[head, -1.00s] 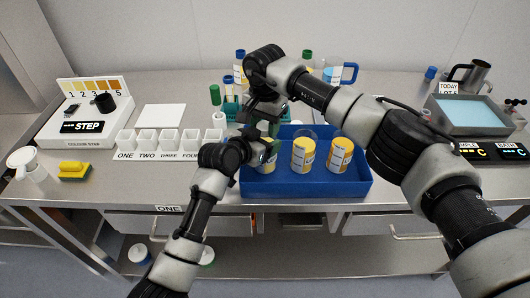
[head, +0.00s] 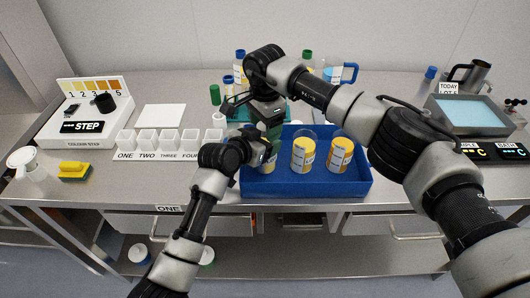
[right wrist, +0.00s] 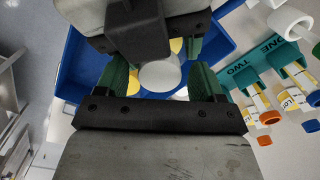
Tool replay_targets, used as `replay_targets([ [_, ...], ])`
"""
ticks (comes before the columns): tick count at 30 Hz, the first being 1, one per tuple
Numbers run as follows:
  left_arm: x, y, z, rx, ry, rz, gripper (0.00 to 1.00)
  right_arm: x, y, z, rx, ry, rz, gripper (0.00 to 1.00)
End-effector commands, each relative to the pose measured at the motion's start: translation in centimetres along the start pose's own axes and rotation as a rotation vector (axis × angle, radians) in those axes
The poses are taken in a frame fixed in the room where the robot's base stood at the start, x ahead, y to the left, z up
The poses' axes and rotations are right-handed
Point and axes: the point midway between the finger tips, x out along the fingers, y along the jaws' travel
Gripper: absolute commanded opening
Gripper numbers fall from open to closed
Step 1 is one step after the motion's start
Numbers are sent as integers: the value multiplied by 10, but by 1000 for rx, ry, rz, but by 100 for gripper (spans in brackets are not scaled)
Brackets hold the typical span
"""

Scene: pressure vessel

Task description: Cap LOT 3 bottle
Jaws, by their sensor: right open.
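The blue tray (head: 300,188) holds yellow-labelled bottles. The middle bottle (head: 303,155) and right bottle (head: 340,154) stand upright with clear upper parts. The left bottle (head: 268,165) is mostly hidden by my grippers. My right gripper (head: 268,122) points down above it. In the right wrist view its green fingers (right wrist: 163,80) are open, with a white round top (right wrist: 160,75) showing between and below them. I cannot tell whether it is a cap or whether the fingers touch it. My left gripper (head: 264,155) is at the left bottle's side; its grip is hidden. Lot numbers are unreadable.
White cups (head: 146,142) stand left of the tray. A teal rack (right wrist: 262,75) with tubes is close beside the tray. A water bath (head: 468,115) is at right.

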Motion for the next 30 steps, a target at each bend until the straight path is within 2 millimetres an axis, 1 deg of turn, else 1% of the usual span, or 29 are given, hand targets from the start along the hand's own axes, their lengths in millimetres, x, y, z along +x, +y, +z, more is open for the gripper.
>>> replay_targets([
  [2, 0, 0, 0, -1, -1, -1, 1, -2, 0, 0, -1, 0, 1, 70],
  [5, 0, -1, 0, -1, -1, -1, 1, -10, 0, 0, 0, 1, 0, 70],
  [9, 0, 0, 0, -1, -1, -1, 1, -29, 0, 0, 0, 2, -1, 70],
  [13, 0, 0, 0, -1, -1, -1, 1, -43, 0, 0, 0, 0, -1, 70],
  [20, 0, 0, 0, -1, -1, -1, 1, -45, 0, 0, -1, 0, 1, 70],
  [22, 0, 0, 0, -1, -1, -1, 1, -46, 0, 0, -4, 0, 1, 66],
  [23, 0, 0, 0, -1, -1, -1, 1, -48, 0, 0, -14, 1, 0, 66],
  [27, 0, 0, 0, -1, -1, -1, 1, -69, -1, -1, -127, 5, -2, 66],
  [30, 0, 0, 0, -1, -1, 0, 1, -79, 0, 0, -191, 3, 0, 66],
])
